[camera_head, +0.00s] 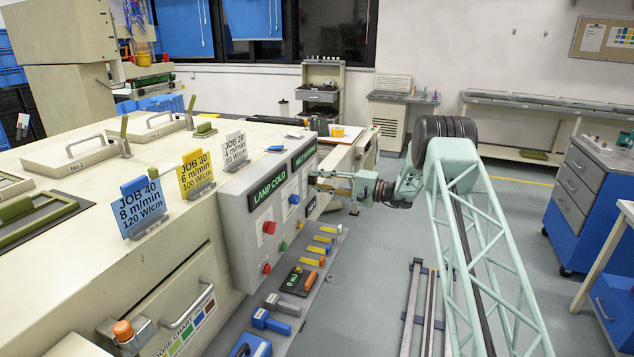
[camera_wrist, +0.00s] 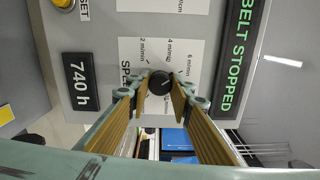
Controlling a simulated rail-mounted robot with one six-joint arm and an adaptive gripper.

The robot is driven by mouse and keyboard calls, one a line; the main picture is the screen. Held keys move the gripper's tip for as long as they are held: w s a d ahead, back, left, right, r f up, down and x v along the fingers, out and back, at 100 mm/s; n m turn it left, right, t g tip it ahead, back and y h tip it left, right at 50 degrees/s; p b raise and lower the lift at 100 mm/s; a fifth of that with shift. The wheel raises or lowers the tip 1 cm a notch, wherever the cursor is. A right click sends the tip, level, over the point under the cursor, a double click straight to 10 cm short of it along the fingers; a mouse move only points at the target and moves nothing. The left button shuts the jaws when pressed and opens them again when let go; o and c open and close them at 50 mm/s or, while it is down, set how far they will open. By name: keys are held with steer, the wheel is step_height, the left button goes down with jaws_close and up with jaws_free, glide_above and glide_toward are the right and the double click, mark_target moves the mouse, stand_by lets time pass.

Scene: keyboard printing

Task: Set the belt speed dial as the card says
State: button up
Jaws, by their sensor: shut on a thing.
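The belt speed dial (camera_wrist: 159,78) is a small round black knob on the grey panel, in the wrist view. A white scale (camera_wrist: 140,48) behind it reads SPEED, with 2, 4 and 6 m/min marks visible; my fingers hide part of it. I cannot read the dial's pointer clearly. My gripper (camera_wrist: 160,92) is shut on the dial; in the head view my gripper (camera_head: 316,180) is at the console's right end.
The BELT STOPPED display (camera_wrist: 236,58) and a 740 h counter (camera_wrist: 81,81) flank the dial. The LAMP COLD display (camera_head: 268,187), red buttons (camera_head: 269,227) and a lower ledge with several coloured handles (camera_head: 310,262) lie nearer. Open floor (camera_head: 375,260) lies right of the console.

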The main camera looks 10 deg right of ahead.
steer(key=m+p, duration=0.1)
steer(key=m, duration=0.5)
steer(key=m+p, duration=0.1)
steer(key=m, duration=0.4)
steer(key=shift+m+p, duration=0.3)
steer(key=shift+p, duration=0.05)
steer(key=shift+f, duration=0.1)
stand_by(0.4)
steer(key=o, duration=0.8)
steer(key=shift+o, duration=0.2)
steer(key=shift+s+d, duration=0.1)
steer(key=v, duration=1.1)
steer(key=shift+s+d, duration=0.25)
steer(key=shift+d, duration=0.05)
